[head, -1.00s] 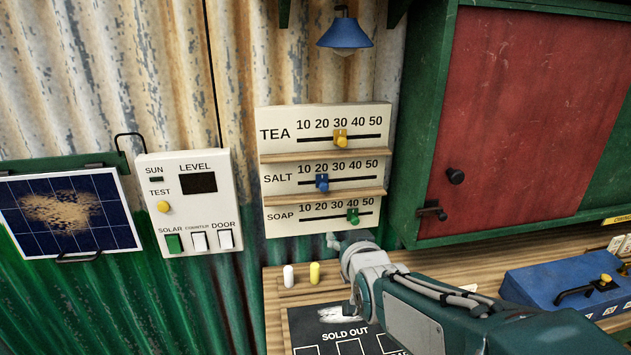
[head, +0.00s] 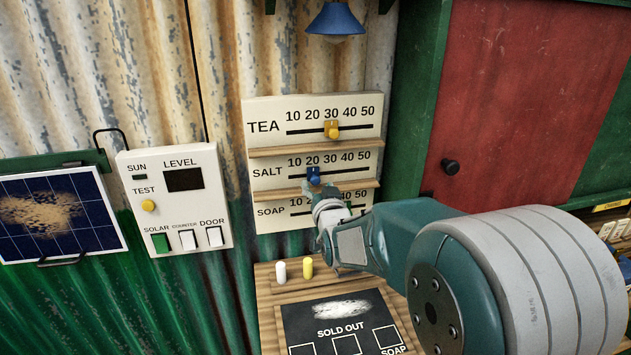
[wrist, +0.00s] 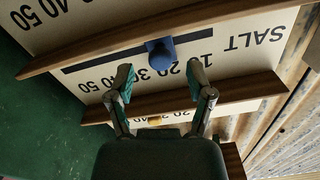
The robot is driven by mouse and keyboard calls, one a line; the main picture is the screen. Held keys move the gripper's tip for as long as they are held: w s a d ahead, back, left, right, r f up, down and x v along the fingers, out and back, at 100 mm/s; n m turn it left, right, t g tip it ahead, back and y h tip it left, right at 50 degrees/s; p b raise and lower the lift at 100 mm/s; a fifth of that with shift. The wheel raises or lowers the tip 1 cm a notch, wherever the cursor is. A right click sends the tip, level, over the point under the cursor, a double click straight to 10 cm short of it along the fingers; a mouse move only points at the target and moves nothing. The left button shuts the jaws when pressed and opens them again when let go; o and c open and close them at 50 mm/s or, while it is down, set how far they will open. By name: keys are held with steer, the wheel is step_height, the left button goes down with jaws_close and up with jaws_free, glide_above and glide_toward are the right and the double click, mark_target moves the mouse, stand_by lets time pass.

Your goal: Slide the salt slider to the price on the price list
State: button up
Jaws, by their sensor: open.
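The blue salt slider (head: 313,175) sits near 20 on the SALT scale, the middle row of the slider board (head: 262,110). In the wrist view, which is upside down, the salt slider (wrist: 160,50) lies just beyond my open fingertips (wrist: 161,78), roughly centred between them. The gap between fingers and slider is hard to judge. In the head view my gripper (head: 318,190) is just below the salt slider, in front of the SOAP row. The fingers are empty. I cannot make out a price list in these frames.
The yellow tea slider (head: 332,129) is near 30 above. Narrow wooden ledges (head: 275,151) separate the rows. My arm hides part of the SOAP row. A white and a yellow peg (head: 307,267) stand behind the SOLD OUT board (head: 300,315). A switch panel (head: 190,215) is at left.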

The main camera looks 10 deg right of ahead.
mark_target(346, 171)
steer(key=shift+w, duration=1.45)
jaws_close()
steer(key=d, duration=0.8)
steer(key=shift+d, duration=0.3)
jaws_free()
steer(key=shift+a, duration=0.15)
